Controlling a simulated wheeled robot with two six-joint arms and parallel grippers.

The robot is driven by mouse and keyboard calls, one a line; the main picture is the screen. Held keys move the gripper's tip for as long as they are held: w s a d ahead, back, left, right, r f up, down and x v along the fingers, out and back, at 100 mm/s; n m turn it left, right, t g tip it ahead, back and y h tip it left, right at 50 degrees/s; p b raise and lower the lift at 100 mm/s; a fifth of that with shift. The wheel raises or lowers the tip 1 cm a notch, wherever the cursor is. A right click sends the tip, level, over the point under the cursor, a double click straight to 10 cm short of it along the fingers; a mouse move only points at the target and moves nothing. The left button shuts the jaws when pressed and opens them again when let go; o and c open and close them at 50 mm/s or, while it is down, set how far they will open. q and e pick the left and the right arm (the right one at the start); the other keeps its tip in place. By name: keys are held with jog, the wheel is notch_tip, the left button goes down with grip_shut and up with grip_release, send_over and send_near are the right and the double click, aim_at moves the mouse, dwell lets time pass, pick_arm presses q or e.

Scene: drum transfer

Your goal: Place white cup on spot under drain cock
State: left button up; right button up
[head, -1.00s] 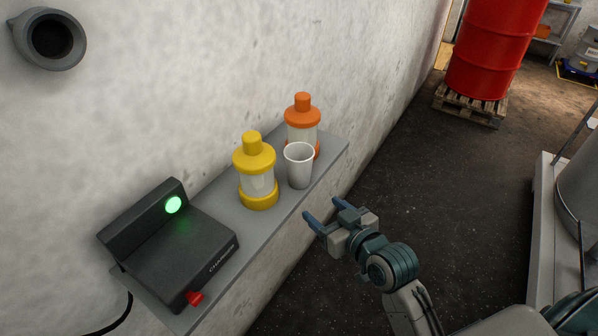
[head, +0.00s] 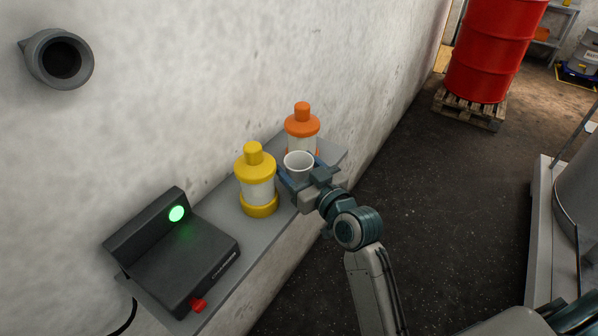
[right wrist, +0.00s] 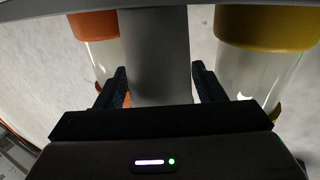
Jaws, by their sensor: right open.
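The white cup (head: 299,163) stands upright on the grey wall shelf (head: 222,222) in the head view, its lower part hidden by my right gripper. My right gripper (head: 298,178) is open with its fingers on either side of the cup. In the right wrist view the cup (right wrist: 160,55) shows as a grey shape between the two dark fingers (right wrist: 160,88). Small gaps seem to show beside it. My left gripper is not in view. No drain cock or spot can be made out.
A yellow-capped bottle (head: 256,178) stands close left of the cup, and an orange-capped bottle (head: 301,128) close behind it. A black charger (head: 178,255) with a green light sits at the shelf's near end. A red drum (head: 490,50) stands on a pallet (head: 470,105) far back.

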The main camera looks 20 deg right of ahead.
jog(key=shift+x, duration=0.8)
jog(key=c, duration=0.8)
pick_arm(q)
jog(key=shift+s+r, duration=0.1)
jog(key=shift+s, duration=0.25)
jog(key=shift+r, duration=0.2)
pick_arm(e)
jog(key=shift+s+r, duration=0.1)
